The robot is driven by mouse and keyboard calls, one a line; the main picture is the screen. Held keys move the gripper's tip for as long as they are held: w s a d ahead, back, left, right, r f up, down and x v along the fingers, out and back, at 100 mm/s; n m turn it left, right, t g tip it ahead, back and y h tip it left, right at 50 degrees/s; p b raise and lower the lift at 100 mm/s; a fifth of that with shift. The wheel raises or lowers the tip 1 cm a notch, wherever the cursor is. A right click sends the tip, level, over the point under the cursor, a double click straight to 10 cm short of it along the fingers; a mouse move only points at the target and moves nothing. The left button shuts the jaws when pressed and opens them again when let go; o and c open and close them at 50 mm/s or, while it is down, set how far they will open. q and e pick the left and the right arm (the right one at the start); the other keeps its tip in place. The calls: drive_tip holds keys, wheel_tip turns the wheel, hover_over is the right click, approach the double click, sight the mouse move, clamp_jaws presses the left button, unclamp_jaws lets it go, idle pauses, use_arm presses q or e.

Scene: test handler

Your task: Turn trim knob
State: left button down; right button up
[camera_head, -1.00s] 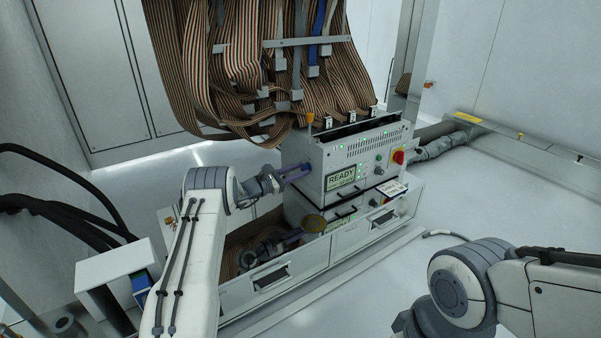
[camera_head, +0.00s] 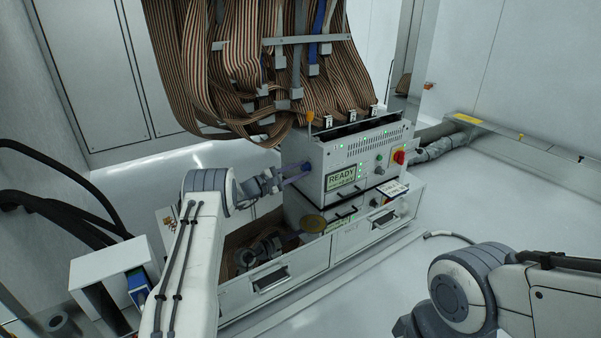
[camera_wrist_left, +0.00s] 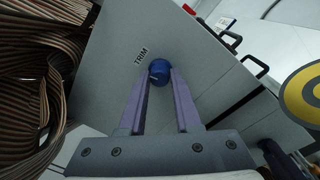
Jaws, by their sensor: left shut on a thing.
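The trim knob (camera_wrist_left: 159,72) is a small blue round knob with a pale pointer mark, on the grey side panel (camera_wrist_left: 110,75) of the test unit, beside the printed word TRIM. In the left wrist view my left gripper (camera_wrist_left: 159,78) has its two purple fingers on either side of the knob, shut on it. In the head view the left gripper (camera_head: 304,169) reaches the left side of the grey test unit (camera_head: 345,160), whose display reads READY.
Striped ribbon cables (camera_head: 230,70) hang above and left of the unit. A red switch (camera_head: 399,157) is on the unit's front. The floor to the right is mostly clear.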

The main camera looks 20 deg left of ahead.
use_arm(q)
drive_tip(key=shift+d+f, duration=0.1)
drive_tip(key=shift+d, duration=0.05)
drive_tip(key=c, duration=0.6)
unclamp_jaws()
drive_tip(key=shift+s+a+p, duration=0.3)
drive_tip(key=shift+a+p, duration=0.05)
drive_tip(key=shift+a, duration=0.05)
drive_tip(key=p+v, duration=0.5)
drive_tip(key=v, duration=0.4)
drive_tip(key=shift+s, duration=0.35)
